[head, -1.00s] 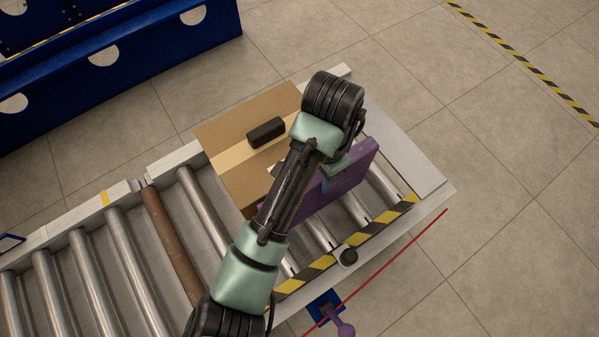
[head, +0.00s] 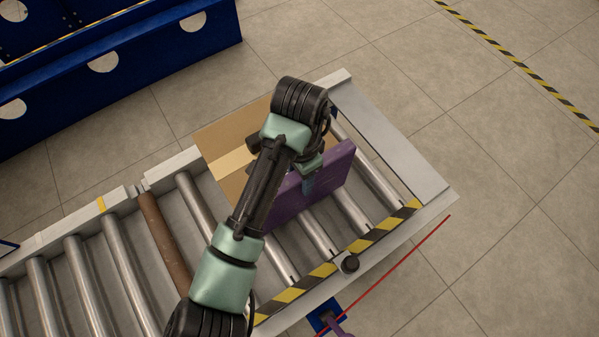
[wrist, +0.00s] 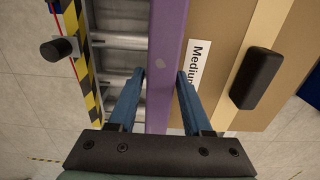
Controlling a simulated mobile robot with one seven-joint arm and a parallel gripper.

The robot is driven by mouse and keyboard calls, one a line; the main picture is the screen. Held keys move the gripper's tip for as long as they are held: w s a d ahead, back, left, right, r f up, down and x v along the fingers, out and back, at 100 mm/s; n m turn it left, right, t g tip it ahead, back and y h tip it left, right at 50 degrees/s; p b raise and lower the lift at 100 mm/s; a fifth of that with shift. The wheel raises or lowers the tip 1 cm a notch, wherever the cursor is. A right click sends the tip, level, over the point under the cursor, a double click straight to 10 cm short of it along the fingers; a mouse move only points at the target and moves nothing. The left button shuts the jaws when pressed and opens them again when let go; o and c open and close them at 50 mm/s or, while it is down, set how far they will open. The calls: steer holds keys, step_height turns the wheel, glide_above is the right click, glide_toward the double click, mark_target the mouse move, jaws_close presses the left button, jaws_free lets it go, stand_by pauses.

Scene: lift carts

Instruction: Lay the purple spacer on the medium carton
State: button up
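The purple spacer (head: 284,199) is a flat panel standing on edge over the rollers, alongside the carton's right side. My gripper (wrist: 161,76) is shut on it, with one blue finger on each face; in the head view my arm covers part of it. The medium carton (head: 217,135) is brown with a tan tape strip, and sits on the conveyor to the left of the spacer. In the wrist view the carton (wrist: 225,25) shows a white label reading "Mediu", partly cut off. A black block (wrist: 257,78) lies on the carton's top.
The roller conveyor (head: 117,250) runs to the lower left, with one brown roller (head: 165,240). A yellow-black striped edge (head: 372,238) and a black knob (head: 350,264) lie at its front right. A blue rack (head: 150,55) stands at upper left. Open floor lies right.

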steer(key=shift+o, duration=1)
step_height(320, 180, up, 12)
steer(key=p, duration=0.6)
steer(key=shift+r, duration=0.15)
